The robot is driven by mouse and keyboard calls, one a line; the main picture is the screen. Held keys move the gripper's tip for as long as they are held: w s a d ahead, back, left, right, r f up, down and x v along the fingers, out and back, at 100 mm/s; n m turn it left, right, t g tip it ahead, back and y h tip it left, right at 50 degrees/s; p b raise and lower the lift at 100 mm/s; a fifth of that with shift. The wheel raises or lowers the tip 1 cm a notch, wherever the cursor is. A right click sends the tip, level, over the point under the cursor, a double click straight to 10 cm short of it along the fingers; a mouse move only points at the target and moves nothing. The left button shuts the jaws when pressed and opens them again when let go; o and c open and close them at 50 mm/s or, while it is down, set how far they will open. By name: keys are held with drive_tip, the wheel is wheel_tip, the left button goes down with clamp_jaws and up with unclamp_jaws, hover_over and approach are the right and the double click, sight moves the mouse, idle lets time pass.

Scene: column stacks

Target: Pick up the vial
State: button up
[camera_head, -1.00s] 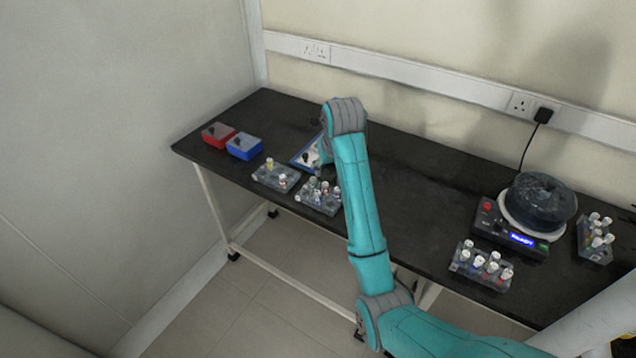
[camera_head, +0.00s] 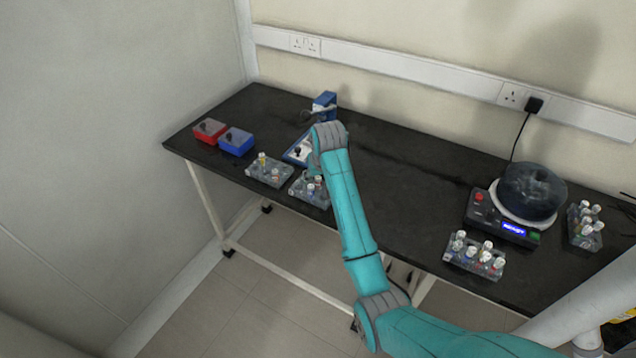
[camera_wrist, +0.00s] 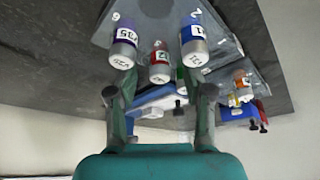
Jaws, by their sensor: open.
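In the wrist view several capped, labelled vials stand in a clear grey rack (camera_wrist: 225,45). A red-labelled vial (camera_wrist: 160,66) is at the middle, between a purple-labelled vial (camera_wrist: 124,46) on the left and a blue-labelled vial (camera_wrist: 193,42) on the right. My gripper (camera_wrist: 158,93) is open, its two fingers apart with the red-labelled vial showing between their tips; I cannot tell whether they touch any vial. In the head view my wrist is over this rack (camera_head: 308,200) and hides part of it.
A second vial rack (camera_head: 268,172) stands just left, with red (camera_head: 209,130) and blue (camera_head: 237,141) boxes beyond. A blue-and-white device (camera_head: 298,150) lies behind my wrist. The black bench (camera_head: 415,185) is clear between.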

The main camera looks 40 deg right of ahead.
drive_tip(key=shift+c, duration=0.2)
drive_tip(key=c, duration=0.9)
